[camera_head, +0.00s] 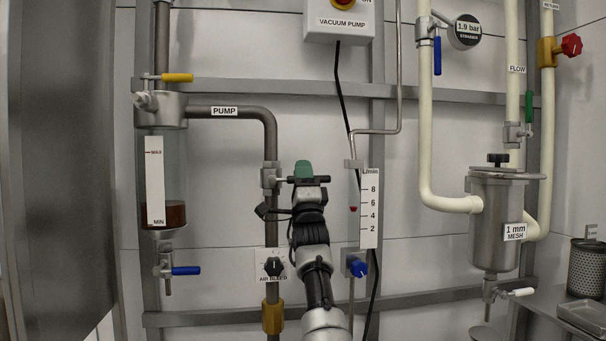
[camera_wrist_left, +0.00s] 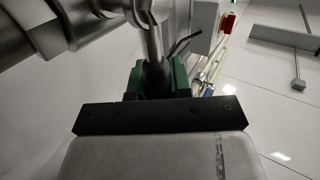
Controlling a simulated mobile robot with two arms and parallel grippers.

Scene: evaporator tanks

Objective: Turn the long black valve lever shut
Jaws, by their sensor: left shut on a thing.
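The long black valve lever (camera_head: 323,179) sits on a grey valve body (camera_head: 269,178) in the vertical pipe under the PUMP label, in the head view. It lies about level, pointing right, square to the pipe. My left gripper (camera_head: 303,171), with green fingertips, is shut on the lever between the valve body and its right end. The gripper hides the middle of the lever. In the left wrist view, a dark grey bar (camera_wrist_left: 153,65) stands between the green fingers of my left gripper (camera_wrist_left: 157,76). My right gripper is in neither view.
A flow gauge (camera_head: 369,208) stands close right of the lever's end. Below are the air bleed knob (camera_head: 272,267) and a blue knob (camera_head: 359,268). A sight glass (camera_head: 176,184) is left, a mesh strainer (camera_head: 496,222) right. Bare wall panel lies between gauge and strainer.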

